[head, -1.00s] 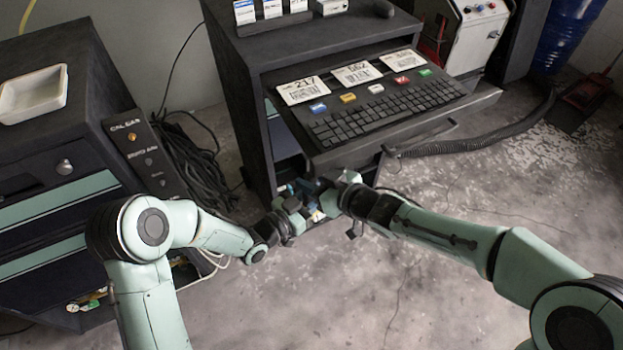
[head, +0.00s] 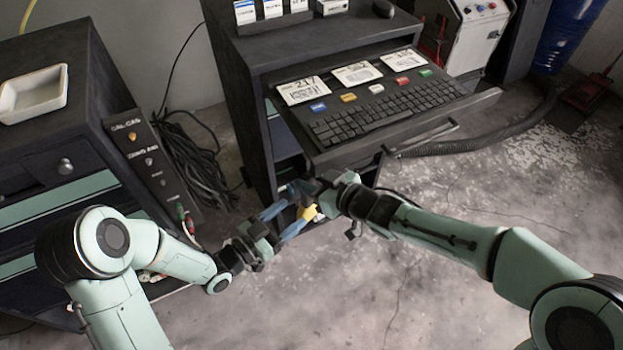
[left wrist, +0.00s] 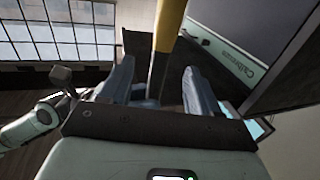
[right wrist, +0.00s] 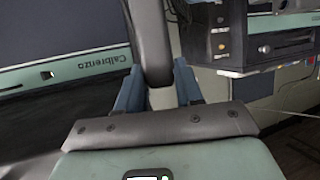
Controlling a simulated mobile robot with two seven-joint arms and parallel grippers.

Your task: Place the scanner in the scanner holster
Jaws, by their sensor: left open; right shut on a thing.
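The scanner (head: 307,212) shows as a small yellow piece between my two grippers, in front of the keyboard cart. My right gripper (head: 318,190) is shut on it; in the right wrist view the fingers (right wrist: 159,88) close on a dark, rounded part of the scanner (right wrist: 149,40). My left gripper (head: 287,215) is open, its blue fingers spread, just left of the scanner. In the left wrist view the scanner's yellow part (left wrist: 169,28) lies between and beyond the open fingers (left wrist: 160,85). I cannot make out the scanner holster.
The cart's keyboard tray (head: 385,110) carries a keyboard and several label cards close above my grippers. A dark cabinet (head: 60,140) with a white tray (head: 33,93) stands at left, cables beside it. A black hose (head: 480,146) lies at right. The floor in front is clear.

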